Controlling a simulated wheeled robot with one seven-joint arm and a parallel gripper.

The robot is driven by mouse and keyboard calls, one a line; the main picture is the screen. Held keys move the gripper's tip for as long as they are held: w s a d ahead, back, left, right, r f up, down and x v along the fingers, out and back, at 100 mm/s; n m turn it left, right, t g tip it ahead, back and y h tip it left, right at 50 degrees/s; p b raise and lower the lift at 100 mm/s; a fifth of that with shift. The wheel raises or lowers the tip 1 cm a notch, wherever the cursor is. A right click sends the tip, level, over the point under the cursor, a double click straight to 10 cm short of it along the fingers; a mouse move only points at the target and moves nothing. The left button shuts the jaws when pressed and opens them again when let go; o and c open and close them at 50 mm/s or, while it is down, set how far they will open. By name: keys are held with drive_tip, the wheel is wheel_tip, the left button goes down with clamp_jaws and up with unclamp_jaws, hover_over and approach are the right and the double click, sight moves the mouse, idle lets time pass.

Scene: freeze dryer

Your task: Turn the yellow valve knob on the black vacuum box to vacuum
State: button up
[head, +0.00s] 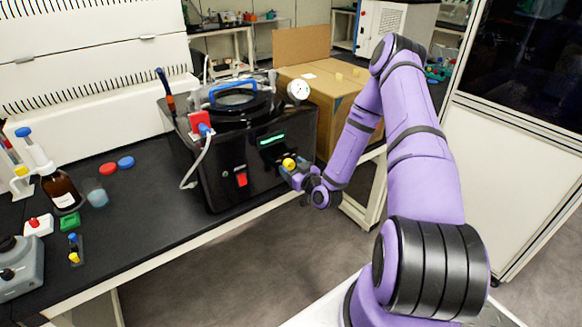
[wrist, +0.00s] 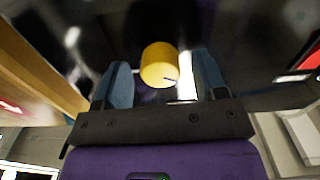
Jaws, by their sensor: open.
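The black vacuum box (head: 245,160) stands on the dark bench, with a blue-handled round lid on top and a green lit display on its front. The yellow valve knob (head: 289,163) sits on the right of its front face. My gripper (head: 290,170) is at the knob. In the wrist view, the yellow knob (wrist: 160,65) lies between the two blue fingers of my gripper (wrist: 160,82), with gaps showing on both sides. The fingers are open and do not visibly grip it. A small dark mark shows on the knob's lower right edge.
A red switch (head: 241,179) is on the box front, left of the knob. A red-and-blue valve (head: 201,124) with a white hose and a pressure gauge (head: 298,89) are at the top. A cardboard box (head: 335,105) stands behind right. Bottles and caps lie at left.

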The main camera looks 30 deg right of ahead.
drive_tip(key=shift+w, duration=0.45)
drive_tip(key=c, duration=0.9)
